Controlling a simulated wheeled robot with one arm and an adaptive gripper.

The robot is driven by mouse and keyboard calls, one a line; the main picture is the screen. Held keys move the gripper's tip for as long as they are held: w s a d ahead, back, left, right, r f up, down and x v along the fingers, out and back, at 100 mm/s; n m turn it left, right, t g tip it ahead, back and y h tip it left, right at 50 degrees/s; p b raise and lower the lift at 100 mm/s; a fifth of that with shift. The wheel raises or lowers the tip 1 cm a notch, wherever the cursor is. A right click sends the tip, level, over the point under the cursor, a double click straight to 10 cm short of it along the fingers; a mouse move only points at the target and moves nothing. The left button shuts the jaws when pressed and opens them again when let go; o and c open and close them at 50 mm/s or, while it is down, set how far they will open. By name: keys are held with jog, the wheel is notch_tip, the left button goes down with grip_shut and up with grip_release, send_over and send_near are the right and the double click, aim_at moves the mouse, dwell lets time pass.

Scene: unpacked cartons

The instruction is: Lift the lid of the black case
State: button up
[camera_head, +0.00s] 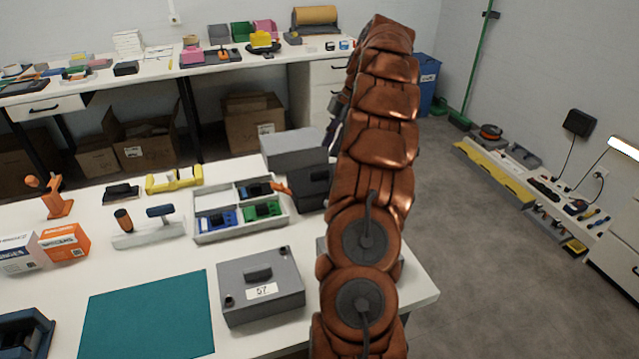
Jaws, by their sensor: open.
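A dark, nearly black case (313,189) stands at the back right of the near table, partly hidden behind my arm. A grey, flat-topped box shape (293,148) adjoins it at the back; I cannot tell whether it is part of the case. The case's lid and any handle are not clear from here. My arm rises in front of the case and covers its right side. A dark part of my gripper (335,125) shows at the arm's left edge, above the case; its fingertips are hidden. No contact with the case shows.
A grey case with a handle and a "57" label (232,307) sits near the front, beside a teal mat (150,320). A divided tray (240,230) with coloured parts lies left of the dark case. Orange and white boxes (65,243) stand left.

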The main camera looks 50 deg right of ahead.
aim_at(320, 171)
jog(key=shift+x, duration=1.25)
jog(key=shift+a+f+p, duration=0.65)
jog(key=shift+a+f, duration=0.35)
jog(key=shift+f, duration=0.3)
jog(key=shift+x, duration=1)
grip_shut()
